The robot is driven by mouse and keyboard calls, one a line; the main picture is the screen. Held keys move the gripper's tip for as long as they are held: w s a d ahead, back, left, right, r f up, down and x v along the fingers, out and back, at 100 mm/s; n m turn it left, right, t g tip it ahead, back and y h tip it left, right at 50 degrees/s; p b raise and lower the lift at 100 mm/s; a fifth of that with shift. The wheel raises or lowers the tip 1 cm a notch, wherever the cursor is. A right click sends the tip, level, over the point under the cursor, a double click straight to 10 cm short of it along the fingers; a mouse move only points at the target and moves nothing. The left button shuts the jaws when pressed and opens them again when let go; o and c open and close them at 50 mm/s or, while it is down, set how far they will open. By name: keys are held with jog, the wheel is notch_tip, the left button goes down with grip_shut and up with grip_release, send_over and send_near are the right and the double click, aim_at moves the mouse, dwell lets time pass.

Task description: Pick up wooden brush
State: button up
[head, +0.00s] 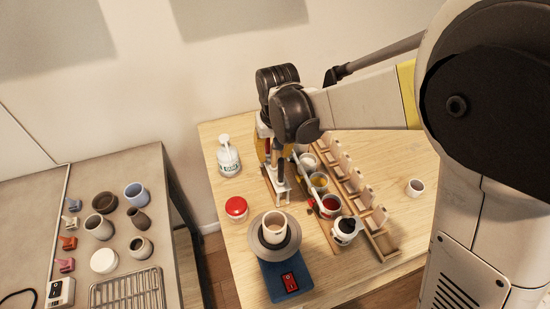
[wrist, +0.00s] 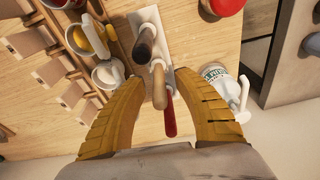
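A white holder (wrist: 181,50) stands on the wooden table and carries a few upright tools. In the wrist view these are a dark-ended tool (wrist: 144,48), a tan wooden handle (wrist: 158,85), likely the wooden brush, and a red handle (wrist: 170,116). My gripper (wrist: 160,85) has its yellow fingers spread on either side of the wooden and red handles, with gaps on both sides. In the head view my gripper (head: 271,150) is above the holder (head: 277,188), and the arm hides much of the tools.
A white bottle (head: 228,157) and a red-lidded jar (head: 236,208) stand to the left. Glaze cups (head: 330,205) and a wooden rack (head: 379,240) stand close on the right. A cup on a wheel (head: 275,228) is in front. A second table with pots lies further left.

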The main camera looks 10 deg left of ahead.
jog(key=shift+w+a+f, duration=0.1)
jog(key=shift+w+f, duration=0.05)
jog(key=shift+f, duration=0.45)
jog(key=shift+w+f, duration=0.1)
jog(key=shift+f, duration=0.5)
grip_shut()
notch_tip(320, 180, up, 10)
jog(key=shift+r+p, duration=0.1)
jog(key=shift+p, duration=1.05)
